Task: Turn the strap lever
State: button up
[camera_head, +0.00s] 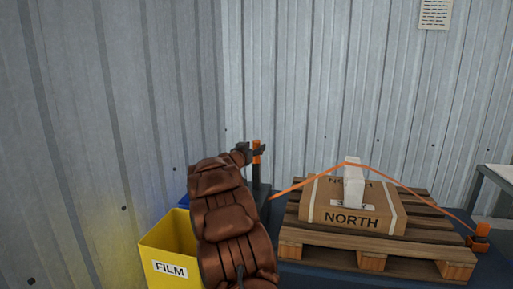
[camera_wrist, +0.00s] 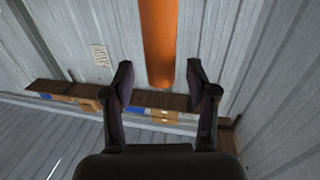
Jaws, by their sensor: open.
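An orange lever (camera_head: 256,150) stands upright on a dark post (camera_head: 261,190) at the left end of the orange strap (camera_head: 295,187). My gripper (camera_head: 254,151) is open beside the lever, its dark fingertips at the lever's height. In the wrist view the lever (camera_wrist: 159,40) appears as an orange bar between and beyond the two spread fingers of my gripper (camera_wrist: 160,75). It lines up with the gap, and I cannot tell whether either finger touches it. The strap runs over a carton (camera_head: 350,207) marked NORTH. My arm hides the lower left of the post.
The carton sits on a wooden pallet (camera_head: 364,263). An orange fitting (camera_head: 480,238) holds the strap's right end. A yellow FILM bin (camera_head: 165,250) stands left of my arm. Corrugated walls (camera_head: 300,80) close in behind and at left. A grey table edge shows at far right.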

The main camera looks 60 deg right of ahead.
jog(key=shift+w+d+f, duration=0.15)
jog(key=shift+d, duration=0.65)
jog(key=shift+w+d, duration=0.1)
jog(key=shift+d, duration=0.4)
grip_shut()
